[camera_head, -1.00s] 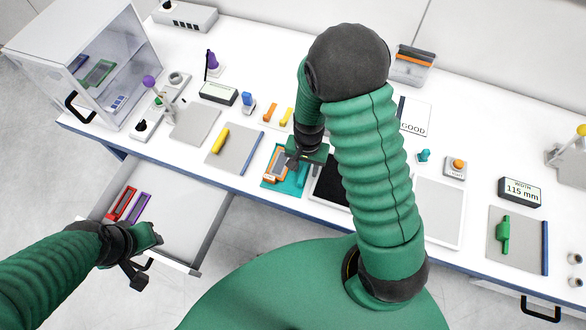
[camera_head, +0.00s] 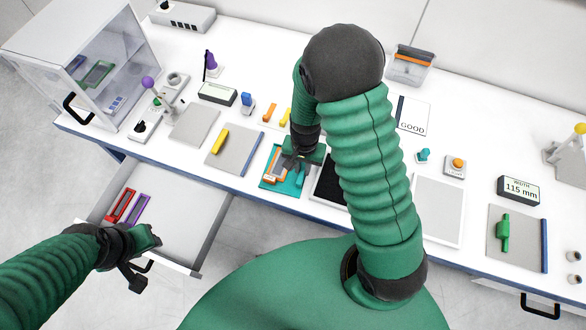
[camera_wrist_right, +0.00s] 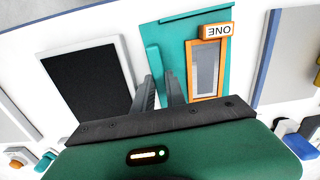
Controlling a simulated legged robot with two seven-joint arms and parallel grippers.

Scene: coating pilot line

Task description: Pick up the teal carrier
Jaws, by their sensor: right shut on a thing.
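The teal carrier (camera_head: 270,181) is a flat teal plate at the front of the bench. It carries a raised teal bar (camera_wrist_right: 154,62) along one side and an orange-framed grey piece (camera_wrist_right: 207,68) labelled ONE. My right gripper (camera_head: 291,161) is over the carrier, and its fingers (camera_wrist_right: 162,92) are shut on the teal bar. The fingers and wrist hide part of the carrier. I cannot tell whether the carrier is clear of the bench. My left gripper (camera_head: 146,260) is open and empty by the front of the open drawer.
A black pad in a white frame (camera_wrist_right: 84,76) lies right beside the carrier. On its other side is a grey plate (camera_head: 236,150) with a yellow bar. The open drawer (camera_head: 186,205) holds red and purple frames. A glass cabinet (camera_head: 105,60) stands at the left end.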

